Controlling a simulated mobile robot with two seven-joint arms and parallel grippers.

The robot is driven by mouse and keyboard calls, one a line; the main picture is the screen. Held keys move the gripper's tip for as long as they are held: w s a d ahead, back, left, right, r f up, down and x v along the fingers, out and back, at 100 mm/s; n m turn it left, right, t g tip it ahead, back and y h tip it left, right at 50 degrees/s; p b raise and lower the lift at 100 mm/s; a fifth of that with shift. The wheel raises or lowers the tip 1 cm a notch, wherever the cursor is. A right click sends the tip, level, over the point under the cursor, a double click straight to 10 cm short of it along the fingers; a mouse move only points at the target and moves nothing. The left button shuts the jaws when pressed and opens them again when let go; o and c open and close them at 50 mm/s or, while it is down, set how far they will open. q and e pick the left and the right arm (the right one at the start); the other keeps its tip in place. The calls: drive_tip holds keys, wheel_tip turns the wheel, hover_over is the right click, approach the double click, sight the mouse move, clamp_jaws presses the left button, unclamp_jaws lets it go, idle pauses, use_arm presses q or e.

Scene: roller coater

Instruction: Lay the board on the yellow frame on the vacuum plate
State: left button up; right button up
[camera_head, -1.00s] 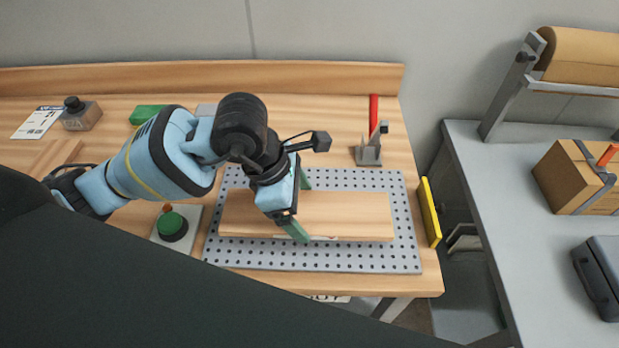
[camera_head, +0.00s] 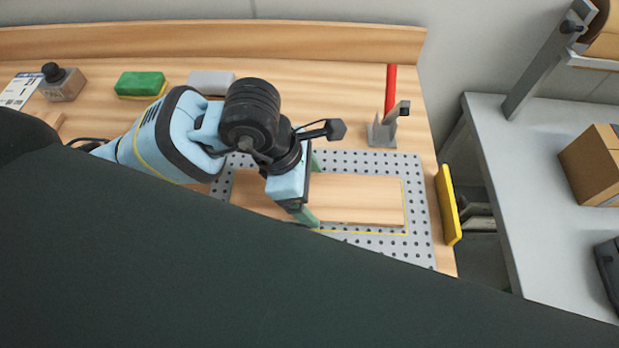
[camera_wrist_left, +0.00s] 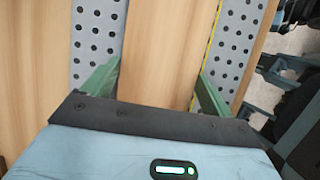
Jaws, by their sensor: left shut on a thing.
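The wooden board (camera_head: 365,198) is over the grey perforated vacuum plate (camera_head: 425,225), roughly lined up with the thin yellow frame (camera_head: 406,212). Yellow shows along its right end and near edge. I cannot tell whether the board touches the plate. My left gripper (camera_head: 311,190) is shut across the board's width, one green finger on each long side. In the left wrist view, the board (camera_wrist_left: 165,40) runs between the fingers, with the yellow line (camera_wrist_left: 207,50) close beside its right edge and none visible at its left. My right gripper is not in view.
A red-handled clamp (camera_head: 384,130) stands behind the plate. A green sponge (camera_head: 141,84) and a bottle (camera_head: 62,82) stand at the back left. My dark body hides the near side.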

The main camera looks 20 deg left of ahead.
use_arm(q)
drive_tip(key=shift+s+d+r, duration=0.15)
drive_tip(key=shift+s, duration=0.05)
drive_tip(key=o, duration=1)
drive_tip(key=v, duration=1.2)
drive_tip(key=shift+p, duration=0.45)
